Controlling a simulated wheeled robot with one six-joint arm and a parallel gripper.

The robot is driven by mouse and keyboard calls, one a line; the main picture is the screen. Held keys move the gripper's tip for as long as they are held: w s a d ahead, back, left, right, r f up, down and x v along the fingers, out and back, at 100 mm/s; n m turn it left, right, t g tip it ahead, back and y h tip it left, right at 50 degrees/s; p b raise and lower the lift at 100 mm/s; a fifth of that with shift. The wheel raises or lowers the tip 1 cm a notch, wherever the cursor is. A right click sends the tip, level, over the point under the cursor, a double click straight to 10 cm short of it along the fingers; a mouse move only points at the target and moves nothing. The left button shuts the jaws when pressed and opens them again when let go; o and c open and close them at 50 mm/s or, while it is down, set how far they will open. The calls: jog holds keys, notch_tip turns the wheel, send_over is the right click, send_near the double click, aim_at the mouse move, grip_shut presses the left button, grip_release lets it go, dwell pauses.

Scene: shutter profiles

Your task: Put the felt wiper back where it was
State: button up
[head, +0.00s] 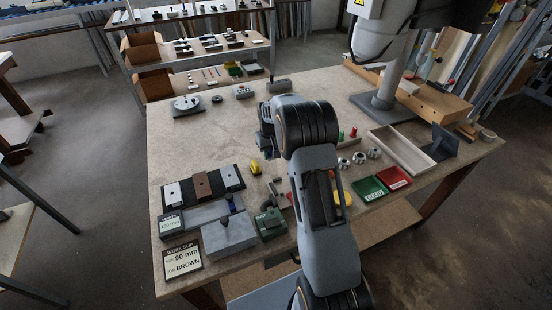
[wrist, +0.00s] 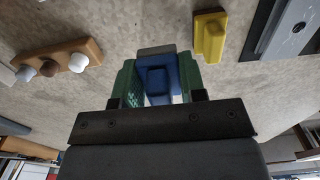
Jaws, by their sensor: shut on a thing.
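My gripper (wrist: 158,82) shows in the wrist view with its green fingers on either side of a blue block with a grey strip along its far edge, which appears to be the felt wiper (wrist: 157,76). The gripper is shut on it. The wiper appears above the bare grey tabletop; I cannot tell how high.
A brown holder (wrist: 78,50) with knobs lies left in the wrist view. A black board (head: 180,193) with profile pieces, a grey block (head: 228,234) and a work slip (head: 183,262) stand at the table's left. Green (head: 369,188) and red (head: 394,178) trays lie right. The table's back middle is mostly clear.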

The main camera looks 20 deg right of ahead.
aim_at(276, 166)
jog(key=shift+w+d+f, duration=0.25)
jog(key=shift+d+f, duration=0.7)
jog(key=shift+f, duration=0.2)
jog(key=f+p, duration=0.2)
jog(key=shift+d+f, duration=0.4)
jog(key=shift+f, duration=0.55)
jog(key=shift+f, duration=0.15)
jog(key=o, duration=1)
jog(key=shift+c, duration=0.2)
